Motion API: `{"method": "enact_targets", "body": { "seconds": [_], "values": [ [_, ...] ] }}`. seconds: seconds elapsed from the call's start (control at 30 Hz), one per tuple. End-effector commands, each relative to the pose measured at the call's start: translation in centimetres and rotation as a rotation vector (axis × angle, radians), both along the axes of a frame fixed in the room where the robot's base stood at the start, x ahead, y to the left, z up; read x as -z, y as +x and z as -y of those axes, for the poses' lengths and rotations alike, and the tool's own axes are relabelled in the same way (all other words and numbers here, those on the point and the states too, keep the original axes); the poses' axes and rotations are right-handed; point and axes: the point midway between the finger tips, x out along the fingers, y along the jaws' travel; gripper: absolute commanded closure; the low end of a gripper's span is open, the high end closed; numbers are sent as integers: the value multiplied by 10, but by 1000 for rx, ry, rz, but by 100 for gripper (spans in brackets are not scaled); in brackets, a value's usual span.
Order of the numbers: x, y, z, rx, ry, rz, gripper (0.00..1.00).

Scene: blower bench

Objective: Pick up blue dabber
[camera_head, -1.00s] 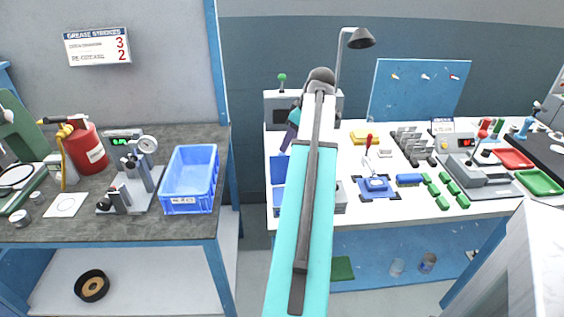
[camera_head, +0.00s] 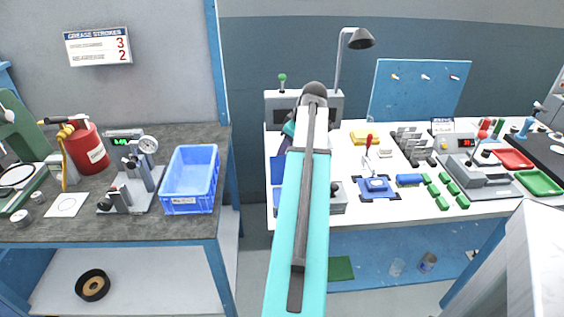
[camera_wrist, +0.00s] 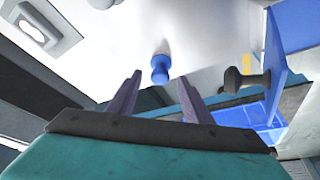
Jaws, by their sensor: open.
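A small blue dabber (camera_wrist: 160,67) with a pale upper part shows in the wrist view against the white bench top. It is just beyond the fingertips and roughly centred between them. My gripper (camera_wrist: 159,80) is open, its two purple fingers apart with nothing between them; I cannot tell the exact gap to the dabber. In the head view my arm covers the gripper and this spot on the bench, so I do not make out the dabber there.
A blue panel (camera_wrist: 277,62) with a dark knob (camera_wrist: 240,80) stands close on the right in the wrist view. In the head view, a yellow block (camera_head: 365,136), a blue fixture (camera_head: 377,186) and several green blocks lie right of my arm. A blue crate (camera_head: 190,178) is left.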

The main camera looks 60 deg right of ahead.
Motion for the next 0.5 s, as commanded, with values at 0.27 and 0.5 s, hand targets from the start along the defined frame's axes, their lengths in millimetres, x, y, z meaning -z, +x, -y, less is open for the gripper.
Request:
{"method": "enact_targets", "body": {
  "seconds": [0.27,0.5],
  "values": [
    [26,11,0,0,0,-1,54],
    [32,13,0,0,-1,0,54]
  ]
}}
